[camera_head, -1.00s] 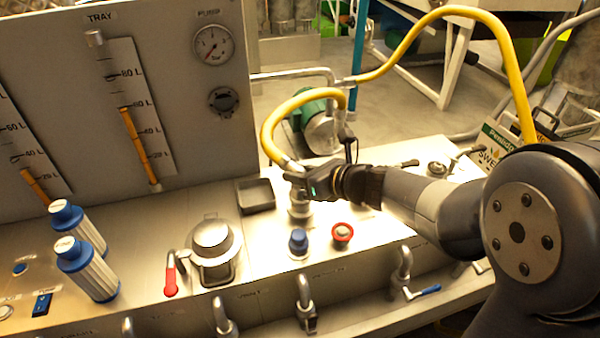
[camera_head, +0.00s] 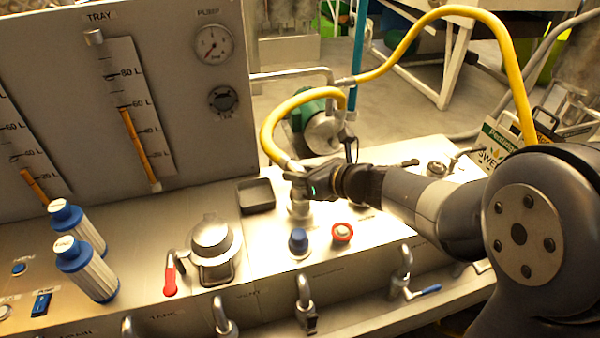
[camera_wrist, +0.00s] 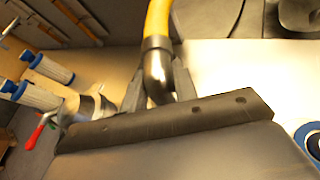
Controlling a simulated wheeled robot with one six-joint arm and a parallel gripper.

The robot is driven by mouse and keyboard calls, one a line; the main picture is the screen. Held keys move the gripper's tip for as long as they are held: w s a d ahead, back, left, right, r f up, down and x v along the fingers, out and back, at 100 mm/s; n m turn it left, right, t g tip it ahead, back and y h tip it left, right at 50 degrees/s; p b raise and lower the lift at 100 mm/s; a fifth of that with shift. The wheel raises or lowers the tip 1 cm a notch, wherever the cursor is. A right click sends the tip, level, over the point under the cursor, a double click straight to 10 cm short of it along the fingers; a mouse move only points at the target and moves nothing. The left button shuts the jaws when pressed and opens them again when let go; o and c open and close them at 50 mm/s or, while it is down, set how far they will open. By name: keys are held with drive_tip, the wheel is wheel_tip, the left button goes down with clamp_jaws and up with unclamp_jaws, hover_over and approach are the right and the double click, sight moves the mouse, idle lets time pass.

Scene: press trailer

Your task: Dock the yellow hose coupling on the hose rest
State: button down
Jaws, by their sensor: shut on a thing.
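The yellow hose (camera_head: 266,135) loops down to a metal coupling (camera_head: 291,166) at my gripper (camera_head: 300,180). In the wrist view, the yellow hose (camera_wrist: 158,18) runs into the bright metal coupling (camera_wrist: 157,68). My gripper's two fingers (camera_wrist: 156,88) are shut on the coupling, one on each side. Just below my gripper, a short metal post (camera_head: 299,208) stands on the bench top. My gripper partly hides it, and I cannot tell whether the coupling touches it. I cannot tell for sure which fixture is the hose rest.
A black tray (camera_head: 256,196) lies left of my gripper. A blue knob (camera_head: 298,242) and a red-ringed button (camera_head: 342,232) are in front. A lidded metal filler (camera_head: 213,240) and a red lever (camera_head: 170,282) stand farther left. The gauge panel (camera_head: 200,130) rises behind.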

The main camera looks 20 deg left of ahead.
drive_tip(key=shift+f+b, duration=0.55)
drive_tip(key=shift+b, duration=0.05)
drive_tip(key=c, duration=1.4)
unclamp_jaws()
drive_tip(key=shift+f, duration=0.1)
drive_tip(key=shift+p+v, duration=2.1)
drive_tip(key=shift+v, duration=3.45)
drive_tip(key=shift+a, duration=0.1)
drive_tip(key=b+x, duration=0.3)
drive_tip(key=x, duration=0.5)
drive_tip(key=shift+w+a, duration=0.2)
drive_tip(key=shift+a, duration=0.05)
drive_tip(key=shift+d, duration=0.15)
